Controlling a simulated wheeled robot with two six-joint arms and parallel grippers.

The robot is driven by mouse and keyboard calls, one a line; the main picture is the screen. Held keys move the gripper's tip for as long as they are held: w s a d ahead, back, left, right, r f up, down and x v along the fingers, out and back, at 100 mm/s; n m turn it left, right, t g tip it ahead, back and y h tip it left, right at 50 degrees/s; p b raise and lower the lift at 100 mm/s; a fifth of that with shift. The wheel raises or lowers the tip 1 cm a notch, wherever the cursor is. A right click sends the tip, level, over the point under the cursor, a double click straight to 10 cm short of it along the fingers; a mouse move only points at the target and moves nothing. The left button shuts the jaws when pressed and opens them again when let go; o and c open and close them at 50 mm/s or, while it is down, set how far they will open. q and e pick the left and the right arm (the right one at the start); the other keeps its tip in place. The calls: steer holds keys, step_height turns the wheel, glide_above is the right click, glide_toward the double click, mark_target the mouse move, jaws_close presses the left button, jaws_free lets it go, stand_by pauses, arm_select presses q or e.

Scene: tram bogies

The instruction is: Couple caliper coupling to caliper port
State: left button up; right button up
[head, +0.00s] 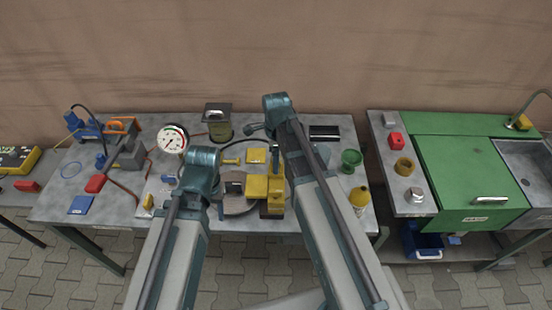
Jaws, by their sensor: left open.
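A yellow block-shaped assembly (266,188), which looks like the caliper, stands on the front middle of the workbench beside a grey-brown disc (238,206). My left gripper (233,187) is open, just left of the yellow block and over the disc; its fingertips are small and dark, and I cannot tell whether they touch anything. A dark hose (236,142) curves behind it toward the yellow block. I cannot make out the caliper coupling or the port at this size.
The workbench (125,213) holds a round gauge (172,139), a dark canister (217,122), a blue-and-grey pump unit (118,147), a green cup (351,160) and a yellow bottle (360,198). A green cabinet (465,180) with a sink stands at the right.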

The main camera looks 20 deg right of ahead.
step_height(320, 180, up, 12)
steer(key=p, duration=1.1)
steer(key=s+a+f+n+b, duration=0.2)
steer(key=s+a+n, duration=0.1)
steer(key=n, duration=0.5)
steer(key=s+a+f+n+b, duration=0.2)
steer(key=s+a+n, duration=0.2)
steer(key=s+n, duration=0.2)
steer(key=s+a+f+n+h+b, duration=0.1)
steer(key=s+n, duration=0.4)
steer(key=n, duration=0.6)
steer(key=shift+s+a+f+b, duration=0.15)
steer(key=shift+a+f+b, duration=0.35)
steer(key=shift+a, duration=0.75)
steer(key=shift+a, duration=0.1)
